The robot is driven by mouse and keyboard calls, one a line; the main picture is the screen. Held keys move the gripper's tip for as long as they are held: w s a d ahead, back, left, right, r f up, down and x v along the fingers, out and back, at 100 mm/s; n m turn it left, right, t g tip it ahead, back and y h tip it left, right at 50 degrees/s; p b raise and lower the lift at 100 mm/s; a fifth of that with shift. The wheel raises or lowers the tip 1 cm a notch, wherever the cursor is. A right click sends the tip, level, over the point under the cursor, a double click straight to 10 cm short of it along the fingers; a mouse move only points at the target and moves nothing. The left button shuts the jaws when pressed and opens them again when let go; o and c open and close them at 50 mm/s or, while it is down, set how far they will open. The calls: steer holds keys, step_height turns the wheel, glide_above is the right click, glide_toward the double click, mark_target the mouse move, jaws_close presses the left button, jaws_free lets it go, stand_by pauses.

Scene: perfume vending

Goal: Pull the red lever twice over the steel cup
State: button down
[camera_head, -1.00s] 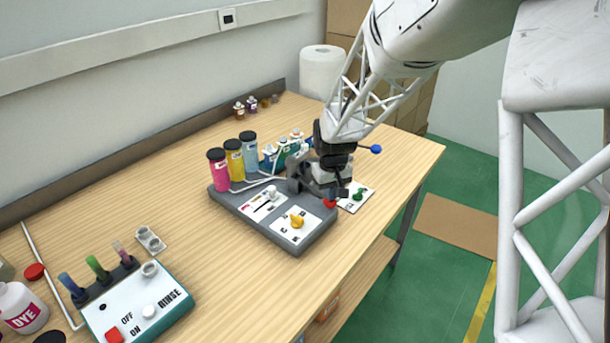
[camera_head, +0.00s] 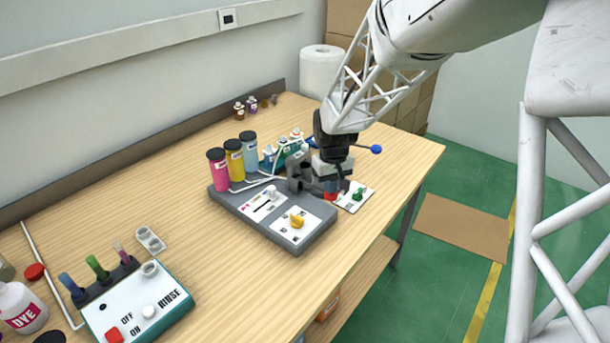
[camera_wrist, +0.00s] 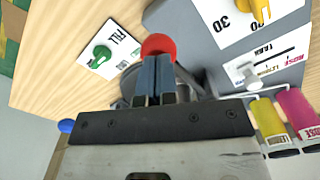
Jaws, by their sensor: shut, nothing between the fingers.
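The red lever's round knob (camera_wrist: 159,44) shows just past my fingertips in the wrist view. In the head view the red knob (camera_head: 331,197) is mostly covered by my gripper (camera_head: 331,188), at the right end of the grey dispenser (camera_head: 262,228). My gripper (camera_wrist: 155,62) is shut with nothing between its fingers. Its tips are at the knob's near edge; I cannot tell whether they touch it. The lever's shaft is hidden. A grey curved metal shape (camera_wrist: 128,88) lies partly behind my fingers; I cannot tell whether it is the steel cup.
Pink, yellow and pale blue bottles (camera_head: 234,157) stand on the dispenser's back. A yellow knob (camera_head: 296,221) is on its front panel. A white FILL panel with a green knob (camera_head: 357,194) is close on the right, and a blue ball-ended lever (camera_head: 376,149) stands behind.

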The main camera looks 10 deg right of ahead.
steer(key=shift+r, duration=3.55)
steer(key=shift+r, duration=0.1)
step_height(320, 180, up, 3)
steer(key=shift+r, duration=0.2)
steer(key=shift+f, duration=0.15)
steer(key=shift+f, duration=3.15)
steer(key=shift+f, duration=1.2)
